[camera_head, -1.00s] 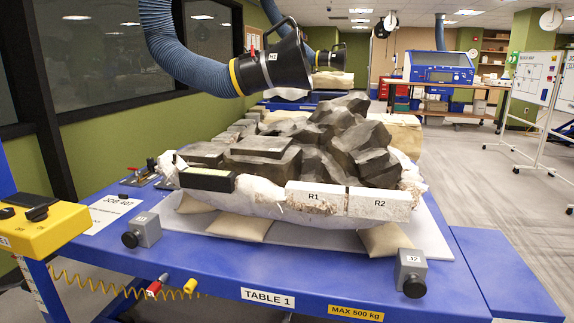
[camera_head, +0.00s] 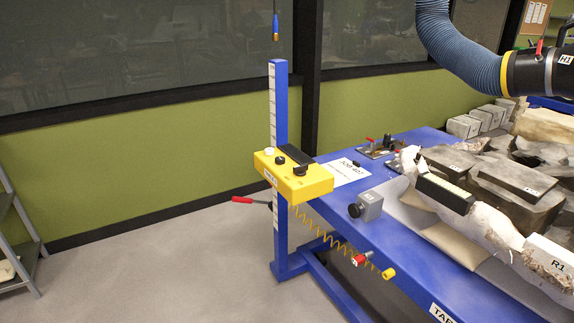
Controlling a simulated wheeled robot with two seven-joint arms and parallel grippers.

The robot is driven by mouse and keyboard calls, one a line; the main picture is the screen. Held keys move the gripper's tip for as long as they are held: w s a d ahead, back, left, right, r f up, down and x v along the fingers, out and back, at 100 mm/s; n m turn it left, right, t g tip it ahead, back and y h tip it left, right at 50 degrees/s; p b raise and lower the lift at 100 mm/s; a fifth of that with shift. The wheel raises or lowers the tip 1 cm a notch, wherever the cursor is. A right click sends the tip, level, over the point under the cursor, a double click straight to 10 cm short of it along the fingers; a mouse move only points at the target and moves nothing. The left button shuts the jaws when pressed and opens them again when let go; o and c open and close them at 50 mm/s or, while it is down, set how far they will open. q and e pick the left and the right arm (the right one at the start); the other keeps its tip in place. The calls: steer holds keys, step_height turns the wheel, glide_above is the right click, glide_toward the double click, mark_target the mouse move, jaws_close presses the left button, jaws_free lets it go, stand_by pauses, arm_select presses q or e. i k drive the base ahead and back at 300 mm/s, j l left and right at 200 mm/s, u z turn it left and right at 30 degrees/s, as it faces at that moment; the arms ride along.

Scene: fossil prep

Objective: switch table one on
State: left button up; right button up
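Table one (camera_head: 415,262) is the blue table on the right, its label cut to "TAB" by the view's edge. A yellow control box (camera_head: 305,184) sits at its left corner beside a blue upright post (camera_head: 279,110). The box has a white button and dark knobs (camera_head: 280,160) on top; their setting is too small to read. A coiled yellow cord (camera_head: 325,232) hangs below it. A lever with a red handle (camera_head: 243,200) sticks out left of the post. Neither of my grippers is in view.
A plaster-jacketed fossil block (camera_head: 480,215) lies on the table. A blue extraction hose (camera_head: 455,55) hangs over it. A blue-tipped cable (camera_head: 275,25) hangs above the post. A grey rack (camera_head: 20,240) stands at far left. The floor (camera_head: 150,270) between is clear.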

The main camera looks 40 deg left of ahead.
mark_target(300, 170)
steer(key=u, duration=1.15)
